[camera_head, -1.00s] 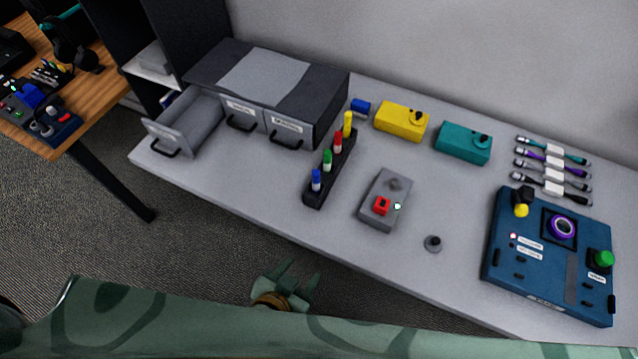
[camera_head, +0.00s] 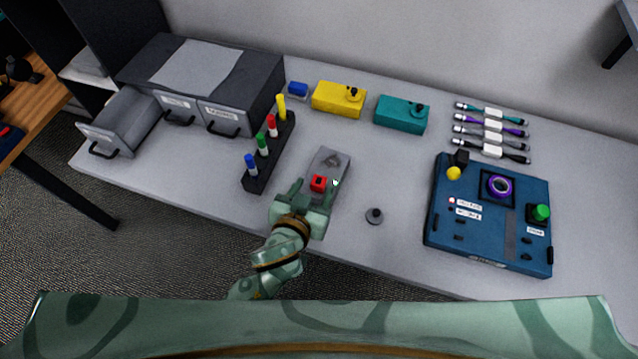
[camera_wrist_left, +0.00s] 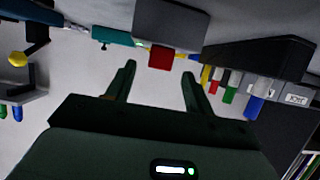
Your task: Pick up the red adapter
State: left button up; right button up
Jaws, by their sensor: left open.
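The red adapter (camera_head: 318,183) sits on the near part of a small grey box (camera_head: 336,158) on the table. My left gripper (camera_head: 315,192) is open at the near end of that box, its two fingers on either side of the red adapter in the head view. In the left wrist view the red adapter (camera_wrist_left: 161,57) shows beyond and between the open fingertips (camera_wrist_left: 159,70), against the grey box (camera_wrist_left: 172,22). Nothing is between the fingers that I can see as held. I cannot tell how far the fingertips are from the adapter. My right gripper does not show.
A black rack (camera_head: 270,154) with several coloured pegs stands left of the box. A small dark knob (camera_head: 374,216) is to its right, and a blue panel (camera_head: 433,211) farther right. Yellow (camera_head: 338,98) and teal (camera_head: 401,115) boxes stand behind. A grey drawer (camera_head: 118,128) stands open at the left.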

aim_at(317, 184)
pick_arm(q)
jog(key=x, duration=0.4)
jog(key=shift+s+d, duration=0.1)
jog(key=c, duration=1.1)
